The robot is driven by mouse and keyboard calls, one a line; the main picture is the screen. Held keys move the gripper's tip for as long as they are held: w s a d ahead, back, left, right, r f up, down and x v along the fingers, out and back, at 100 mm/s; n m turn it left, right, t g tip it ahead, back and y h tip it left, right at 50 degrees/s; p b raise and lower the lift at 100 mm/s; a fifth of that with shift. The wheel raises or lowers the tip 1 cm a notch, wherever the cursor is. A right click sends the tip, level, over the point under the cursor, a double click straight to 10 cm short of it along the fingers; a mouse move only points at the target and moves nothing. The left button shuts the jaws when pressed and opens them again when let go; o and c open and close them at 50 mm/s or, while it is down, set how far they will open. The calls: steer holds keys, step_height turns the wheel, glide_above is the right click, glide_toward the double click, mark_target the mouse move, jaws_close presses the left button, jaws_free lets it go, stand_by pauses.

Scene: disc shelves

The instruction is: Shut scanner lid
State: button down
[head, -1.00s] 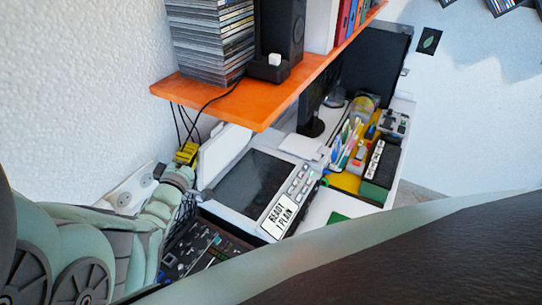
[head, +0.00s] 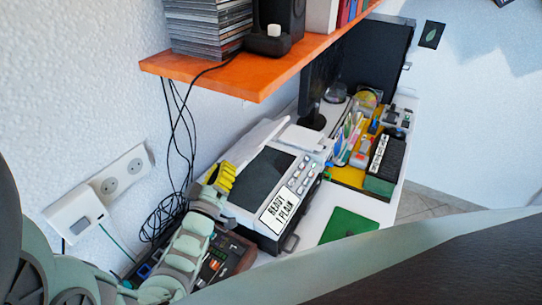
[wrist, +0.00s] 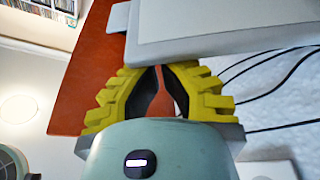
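The scanner (head: 298,178) stands on the desk with its dark glass (head: 262,176) uncovered. Its pale lid (head: 254,140) is raised along the wall side of the glass. My gripper (head: 226,172), with yellow fingers, is at the left end of the scanner, close to the lid. In the wrist view the fingers (wrist: 160,67) converge with their tips together, and nothing shows gripped between them. A pale slab, seemingly the lid (wrist: 220,25), lies just past the tips; whether they touch it I cannot tell.
An orange shelf (head: 255,78) with disc stacks (head: 205,25) overhangs the wall side. Black cables (head: 178,150) hang behind my gripper. A monitor (head: 318,85) and a yellow organiser (head: 350,174) stand to the right. A green sheet (head: 348,224) lies on clear desk.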

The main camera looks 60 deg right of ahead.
steer(key=s+f+m+b, duration=0.1)
steer(key=s+f+m+g+b, duration=0.1)
steer(key=f+b, duration=0.1)
steer(key=s+f+m+h+b, duration=0.1)
steer(key=f+m+b, duration=0.1)
steer(key=shift+s+d+g, duration=0.15)
steer(key=shift+g, duration=0.25)
steer(key=shift+s+f+m+g+h+b, duration=0.15)
steer(key=shift+s+f+m+g+b, duration=0.15)
steer(key=shift+f+m+b, duration=0.3)
steer(key=shift+s+f+m+g+h+b, duration=0.2)
steer(key=shift+s+f+m+b, duration=0.2)
steer(key=shift+m+b, duration=0.3)
steer(key=shift+r, duration=0.1)
step_height(320, 180, up, 10)
